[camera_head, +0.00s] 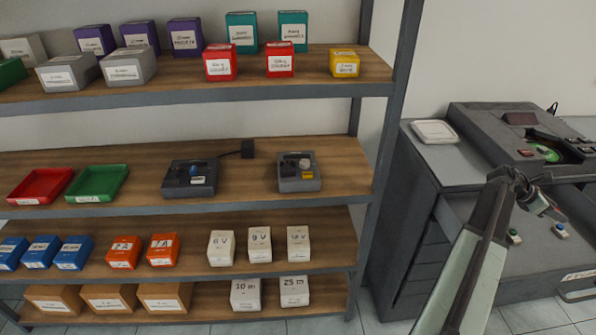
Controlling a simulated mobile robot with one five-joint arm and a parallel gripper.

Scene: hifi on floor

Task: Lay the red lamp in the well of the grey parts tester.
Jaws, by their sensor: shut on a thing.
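My gripper (545,205) is at the right, in front of the grey bench and lower in the picture than the big machine on it. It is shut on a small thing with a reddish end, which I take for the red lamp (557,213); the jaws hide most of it. The dark grey machine (484,127) on the bench looks like the parts tester. It has a dark red display, a round green part (545,153) and a dark recess at its right. My gripper is apart from the machine. I cannot tell which hollow is the well.
A white tray (435,131) lies on the bench left of the machine. Small green and blue-topped parts (560,230) sit on the lower bench surface near my gripper. Shelves at the left hold boxes, a red tray (40,185), a green tray (97,183) and two small grey devices (190,180).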

